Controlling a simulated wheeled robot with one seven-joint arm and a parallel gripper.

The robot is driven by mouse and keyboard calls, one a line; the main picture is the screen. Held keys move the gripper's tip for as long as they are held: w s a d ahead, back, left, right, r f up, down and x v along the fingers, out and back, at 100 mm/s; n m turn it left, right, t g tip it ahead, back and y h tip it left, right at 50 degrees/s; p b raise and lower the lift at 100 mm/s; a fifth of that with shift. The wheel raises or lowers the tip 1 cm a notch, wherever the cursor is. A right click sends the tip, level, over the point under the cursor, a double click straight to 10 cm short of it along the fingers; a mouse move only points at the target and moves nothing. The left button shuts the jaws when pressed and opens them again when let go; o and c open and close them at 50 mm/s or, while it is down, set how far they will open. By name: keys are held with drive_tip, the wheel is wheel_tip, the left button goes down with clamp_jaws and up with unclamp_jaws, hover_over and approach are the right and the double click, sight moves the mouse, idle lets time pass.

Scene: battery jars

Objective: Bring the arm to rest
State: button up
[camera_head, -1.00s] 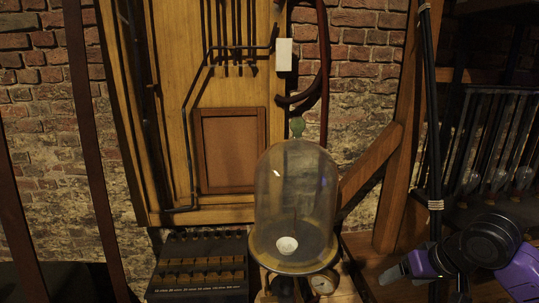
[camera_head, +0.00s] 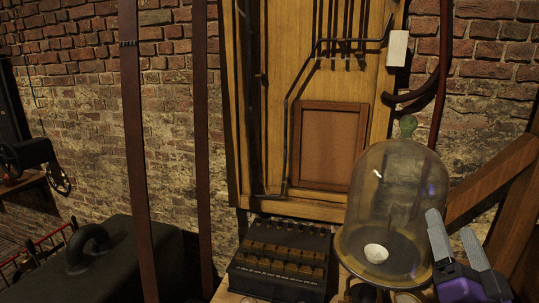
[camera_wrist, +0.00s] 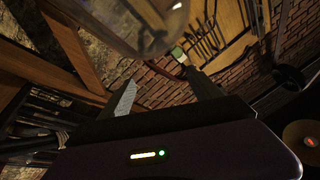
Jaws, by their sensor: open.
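My gripper (camera_head: 456,240) is at the lower right of the head view. Its two grey fingers point up, stand apart and hold nothing. It is beside the right edge of the glass bell jar (camera_head: 398,190); I cannot tell if they touch. The jar stands upright with a green knob on top and a pale round piece (camera_head: 376,253) inside. In the wrist view the two fingers of my gripper (camera_wrist: 163,92) are spread with nothing between them. Curved glass (camera_wrist: 135,25) shows above them there.
A dark box with rows of brass-coloured bars (camera_head: 280,262) stands left of the jar. A dark case with a handle (camera_head: 110,262) is at the lower left. A wooden panel (camera_head: 335,145) stands behind. A slanted wooden brace (camera_head: 490,182) is at the right.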

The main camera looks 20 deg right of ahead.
drive_tip(key=s+a+f+n+g+y+b, duration=0.2)
drive_tip(key=s+a+f+n+y, duration=0.3)
drive_tip(key=s+a+f, duration=0.6)
drive_tip(key=s+a+f+n+g+y+b, duration=0.2)
drive_tip(key=s+a+f+n+y, duration=0.3)
drive_tip(key=s+a+f, duration=0.7)
drive_tip(key=s+f+n, duration=0.1)
drive_tip(key=s+f, duration=0.3)
drive_tip(key=shift+s+n+y, duration=0.25)
drive_tip(key=shift+n+y, duration=0.05)
drive_tip(key=shift+n, duration=0.1)
drive_tip(key=shift+c, duration=0.4)
